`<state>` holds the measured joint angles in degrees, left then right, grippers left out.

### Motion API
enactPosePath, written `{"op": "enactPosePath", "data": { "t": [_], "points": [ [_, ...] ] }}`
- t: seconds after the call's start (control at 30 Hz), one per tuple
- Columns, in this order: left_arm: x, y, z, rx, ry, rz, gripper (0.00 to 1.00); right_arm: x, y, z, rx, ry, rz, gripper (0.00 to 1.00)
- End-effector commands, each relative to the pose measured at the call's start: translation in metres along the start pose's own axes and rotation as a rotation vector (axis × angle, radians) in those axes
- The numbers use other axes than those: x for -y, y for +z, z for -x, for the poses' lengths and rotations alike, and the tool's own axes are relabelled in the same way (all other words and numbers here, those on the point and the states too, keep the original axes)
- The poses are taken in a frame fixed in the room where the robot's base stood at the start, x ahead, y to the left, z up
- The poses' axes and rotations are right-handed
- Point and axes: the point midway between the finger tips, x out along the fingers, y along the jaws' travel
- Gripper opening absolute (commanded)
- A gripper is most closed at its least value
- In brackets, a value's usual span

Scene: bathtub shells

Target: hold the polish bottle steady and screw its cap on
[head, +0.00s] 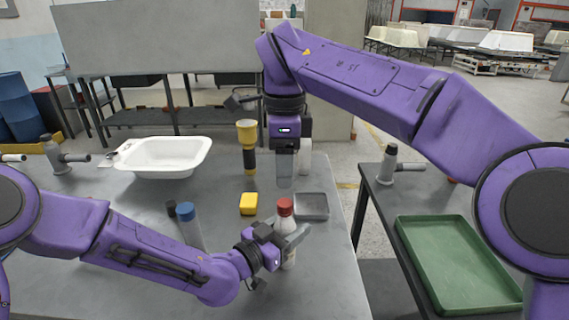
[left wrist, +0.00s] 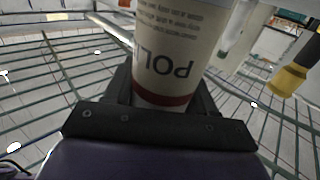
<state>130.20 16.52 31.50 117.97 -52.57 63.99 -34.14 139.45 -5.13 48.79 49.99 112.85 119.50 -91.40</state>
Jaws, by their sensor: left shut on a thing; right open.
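The polish bottle (head: 288,250) is white with a red cap (head: 285,206) at its top. It looks upright near the front of the grey table. I cannot tell how tightly the cap sits. My left gripper (head: 281,240) is shut around the bottle's body and hides part of it. In the left wrist view the bottle (left wrist: 178,50) fills the space between the fingers, with upside-down lettering and a red band. My right gripper (head: 285,182) points down, open and empty, a little above the cap and apart from it.
A yellow block (head: 249,204) and a shallow grey tray (head: 312,206) lie behind the bottle. A yellow-and-black torch (head: 247,145) stands farther back. A blue-capped bottle (head: 188,228) stands behind my left forearm. A white tub shell (head: 165,156) is back left; a green tray (head: 408,232) is right.

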Motion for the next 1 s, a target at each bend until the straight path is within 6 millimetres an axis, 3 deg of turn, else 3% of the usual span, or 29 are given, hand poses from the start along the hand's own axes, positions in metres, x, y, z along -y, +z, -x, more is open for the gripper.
{"op": "enactPosePath", "data": {
  "t": [0.27,0.7,1.0],
  "points": [
    [0.0,0.0,0.0,0.0,0.0,0.0,0.0,0.0,0.0,-0.003,-0.002,0.0,-0.002,0.53],
    [0.0,0.0,0.0,0.0,0.0,0.0,0.0,0.0,0.0,-0.069,-0.002,0.001,-0.004,0.53],
    [0.0,0.0,0.0,0.0,0.0,0.0,0.0,0.0,0.0,-0.08,0.0,-0.001,-0.005,0.53]
  ]
}}
